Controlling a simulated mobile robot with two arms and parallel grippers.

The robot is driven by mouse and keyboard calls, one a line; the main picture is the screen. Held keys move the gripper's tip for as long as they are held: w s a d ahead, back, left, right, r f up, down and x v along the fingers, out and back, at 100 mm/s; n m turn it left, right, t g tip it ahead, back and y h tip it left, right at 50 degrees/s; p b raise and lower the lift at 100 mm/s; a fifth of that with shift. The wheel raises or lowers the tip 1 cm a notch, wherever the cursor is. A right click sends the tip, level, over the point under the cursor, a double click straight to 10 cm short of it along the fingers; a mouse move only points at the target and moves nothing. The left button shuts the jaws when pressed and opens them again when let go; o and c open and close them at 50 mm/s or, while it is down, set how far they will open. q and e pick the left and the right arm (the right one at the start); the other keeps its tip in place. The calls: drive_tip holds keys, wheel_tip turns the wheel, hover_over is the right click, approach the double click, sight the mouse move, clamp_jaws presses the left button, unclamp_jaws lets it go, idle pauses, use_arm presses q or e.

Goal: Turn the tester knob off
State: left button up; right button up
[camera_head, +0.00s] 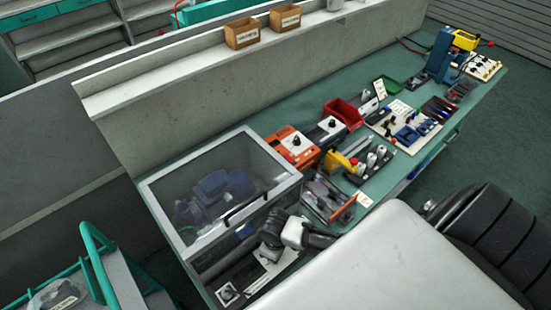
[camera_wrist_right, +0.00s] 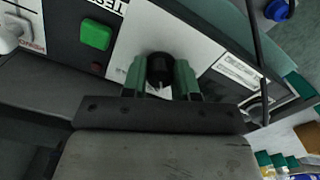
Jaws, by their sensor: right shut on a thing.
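The tester is a large box with a clear, grey-framed lid (camera_head: 215,190) at the left end of the bench. Its sloping front panel (camera_wrist_right: 120,65) shows in the right wrist view, with a green square button (camera_wrist_right: 96,35), a small dark red lamp and part of a "TEST" label. A round black knob (camera_wrist_right: 160,68) sits on a white plate there. My right gripper (camera_wrist_right: 160,80) has its two green fingers on either side of the knob, shut on it. In the head view my right wrist (camera_head: 290,234) is over the panel, hiding the knob. My left gripper is not in view.
The lid's black handle (camera_head: 245,209) is close to my right wrist. A small control on a white plate (camera_head: 229,292) is at the panel's near left. A parts tray (camera_head: 325,200), orange unit (camera_head: 295,147) and red bin (camera_head: 343,113) stand to the right.

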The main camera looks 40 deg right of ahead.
drive_tip(key=n, duration=0.5)
drive_tip(key=shift+w+n, duration=0.1)
drive_tip(key=shift+n, duration=2.5)
drive_tip(key=o, duration=0.9)
drive_tip(key=shift+r, duration=0.5)
wheel_tip(320, 180, up, 10)
drive_tip(key=shift+f+b, duration=0.1)
drive_tip(key=shift+b, duration=0.85)
